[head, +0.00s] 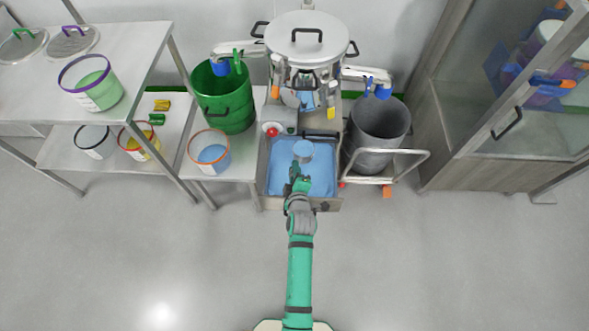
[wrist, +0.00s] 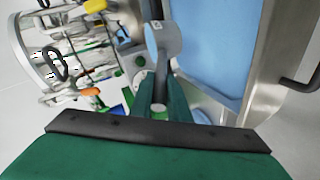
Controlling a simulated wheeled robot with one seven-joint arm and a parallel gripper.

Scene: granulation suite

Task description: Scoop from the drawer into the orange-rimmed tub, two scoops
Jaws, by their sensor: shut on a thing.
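The drawer (head: 325,204) is pulled out below the machine and holds a wide bed of blue material, also seen in the wrist view. My gripper (head: 299,174) is over the drawer, shut on the handle of a pale blue-grey scoop (head: 303,150). In the wrist view the scoop (wrist: 164,42) extends beyond the fingers (wrist: 158,97). I cannot tell whether the scoop bowl touches the material or carries any. The orange-rimmed tub (head: 209,133) stands left of the drawer on a low table, with blue material inside. Another tub (head: 134,133), with a similar orange-brown rim and yellow contents, stands on the lower shelf further left.
A green bin (head: 222,105) stands behind the orange-rimmed tub. A grey drum (head: 375,140) on a trolley stands right of the drawer. The machine (head: 306,40) rises behind it. A purple-rimmed tub (head: 90,83) is on the upper left table. The front floor is clear.

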